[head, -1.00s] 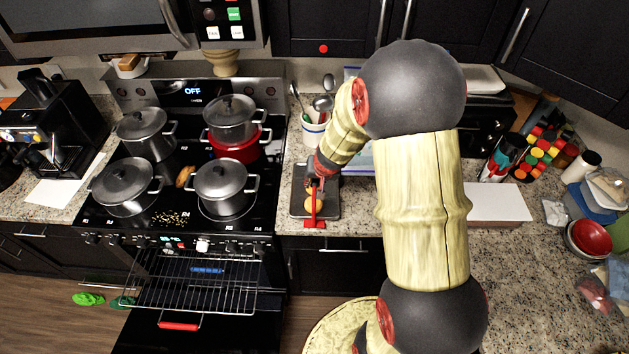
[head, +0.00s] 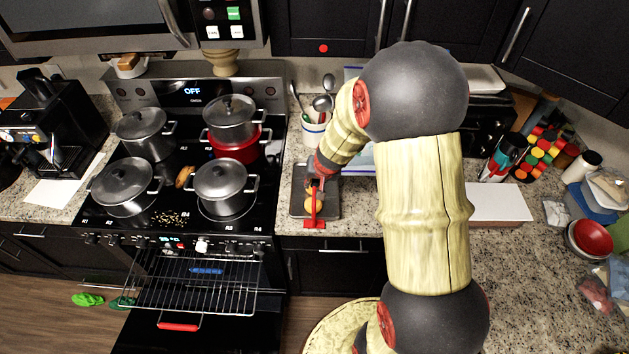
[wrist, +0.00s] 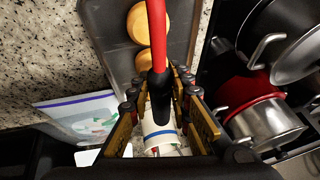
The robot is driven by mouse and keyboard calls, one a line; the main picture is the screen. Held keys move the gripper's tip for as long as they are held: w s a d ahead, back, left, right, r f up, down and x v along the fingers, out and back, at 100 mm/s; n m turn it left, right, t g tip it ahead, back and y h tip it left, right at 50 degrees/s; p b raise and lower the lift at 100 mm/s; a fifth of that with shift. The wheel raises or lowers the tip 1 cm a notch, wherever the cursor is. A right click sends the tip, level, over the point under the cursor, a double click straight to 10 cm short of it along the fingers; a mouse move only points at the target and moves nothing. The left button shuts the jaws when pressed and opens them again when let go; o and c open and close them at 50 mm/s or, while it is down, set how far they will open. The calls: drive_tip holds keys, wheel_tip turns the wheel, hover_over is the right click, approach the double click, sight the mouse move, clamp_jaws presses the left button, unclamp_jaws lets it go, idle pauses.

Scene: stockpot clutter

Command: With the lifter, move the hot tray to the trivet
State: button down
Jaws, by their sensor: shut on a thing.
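The dark grey tray (head: 331,207) is on the counter just right of the stove, with golden rolls (wrist: 137,22) on it. It also shows in the wrist view (wrist: 184,28). The red lifter (head: 314,222) is at the tray's front edge; in the wrist view its red shaft (wrist: 156,35) runs over the tray and rolls.
Lidded pots (head: 222,187) and a red pot (head: 236,150) stand on the stove to the left. The oven is open, with its bare rack (head: 190,290) out. A utensil crock (head: 313,133) stands behind the tray. A white box (head: 497,203) lies farther right.

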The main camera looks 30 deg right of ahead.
sight(314, 192)
drive_tip(key=shift+s+a+b, duration=0.3)
drive_tip(key=shift+s+a, duration=0.4)
drive_tip(key=shift+s, duration=0.35)
drive_tip(key=shift+s+a+b, duration=0.3)
drive_tip(key=shift+s+a, duration=0.4)
drive_tip(key=shift+s, duration=0.3)
drive_tip(key=shift+s+a+b, duration=0.1)
drive_tip(key=shift+s+a, duration=0.45)
drive_tip(key=shift+s, duration=0.3)
drive_tip(key=shift+s+a+b, duration=0.15)
drive_tip(key=shift+s+a, duration=0.4)
drive_tip(key=shift+s, duration=0.25)
drive_tip(key=shift+s+a+b, duration=0.1)
drive_tip(key=shift+s+a, duration=0.45)
drive_tip(key=shift+s, duration=0.3)
drive_tip(key=shift+s+a, duration=0.1)
drive_tip(key=shift+s+a, duration=0.55)
drive_tip(key=shift+s, duration=0.25)
drive_tip(key=shift+s+a, duration=0.5)
drive_tip(key=shift+s, duration=0.3)
drive_tip(key=shift+s+a, duration=0.55)
drive_tip(key=shift+s, duration=0.25)
drive_tip(key=s+a+p, duration=0.2)
drive_tip(key=s+a, duration=0.2)
drive_tip(key=s, duration=0.1)
drive_tip(key=shift+s, duration=0.4)
drive_tip(key=shift+d, duration=0.1)
drive_tip(key=shift+r, duration=0.15)
